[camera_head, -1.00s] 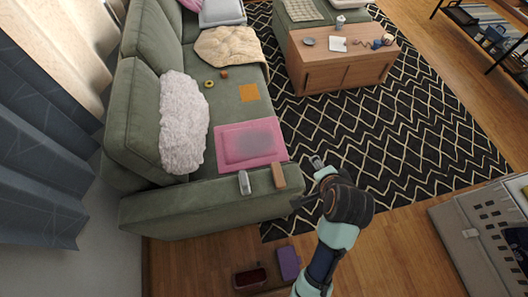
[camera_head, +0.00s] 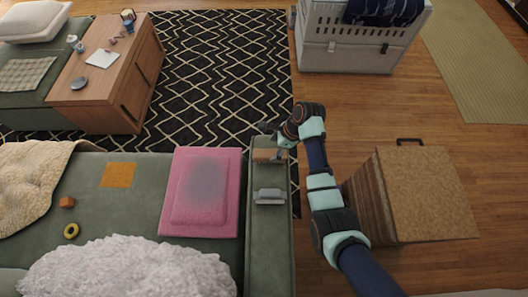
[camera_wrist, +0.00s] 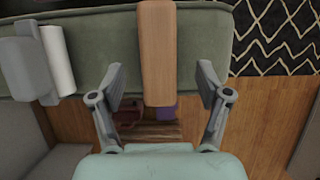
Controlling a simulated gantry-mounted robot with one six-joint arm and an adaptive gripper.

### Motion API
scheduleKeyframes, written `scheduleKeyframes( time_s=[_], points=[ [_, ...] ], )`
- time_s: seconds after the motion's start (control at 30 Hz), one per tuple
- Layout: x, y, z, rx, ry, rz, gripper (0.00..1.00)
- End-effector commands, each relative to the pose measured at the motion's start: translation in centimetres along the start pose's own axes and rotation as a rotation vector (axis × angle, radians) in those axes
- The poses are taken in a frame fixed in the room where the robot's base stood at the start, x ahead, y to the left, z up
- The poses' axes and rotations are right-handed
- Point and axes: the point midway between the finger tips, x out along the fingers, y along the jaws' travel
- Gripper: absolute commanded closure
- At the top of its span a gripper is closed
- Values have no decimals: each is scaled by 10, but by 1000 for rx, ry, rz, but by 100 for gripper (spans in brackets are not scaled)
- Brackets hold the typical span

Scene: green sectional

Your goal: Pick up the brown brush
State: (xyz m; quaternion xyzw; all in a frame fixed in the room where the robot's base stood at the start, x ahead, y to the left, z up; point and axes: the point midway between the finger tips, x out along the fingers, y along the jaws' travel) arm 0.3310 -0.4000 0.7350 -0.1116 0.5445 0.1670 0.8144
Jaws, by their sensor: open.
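The brown brush (camera_head: 266,155) lies on the green sofa's armrest (camera_head: 267,238). In the wrist view the brush (camera_wrist: 157,50) is a long, light-brown wooden block running down from the top edge. My gripper (camera_head: 272,143) is at the brush's end. In the wrist view my gripper (camera_wrist: 161,80) is open, with one finger on each side of the brush and visible gaps between. The brush's lower end in that view reaches past the fingertips. I cannot tell the exact height of the fingers over the armrest.
A grey and white roller-like object (camera_head: 270,196) lies beside the brush on the armrest, also in the wrist view (camera_wrist: 58,60). A pink folded item (camera_head: 202,190) is on the seat. A brown box-like block (camera_head: 425,190) stands right of my arm.

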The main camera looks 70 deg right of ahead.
Motion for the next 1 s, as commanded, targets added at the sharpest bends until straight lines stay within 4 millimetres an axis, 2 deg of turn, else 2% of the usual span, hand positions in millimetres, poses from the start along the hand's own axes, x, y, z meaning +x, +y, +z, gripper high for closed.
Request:
scheduleKeyframes(
  time_s=[0.07, 0.27, 0.53, 1.0],
  points=[
    [14, 1, -1, -2, 1, 4, 24],
    [23, 1, -1, -3, 1, 1, 24],
    [68, 0, -4, -5, 1, 1, 24],
    [68, 0, -4, -4, 1, 1, 24]
  ],
)
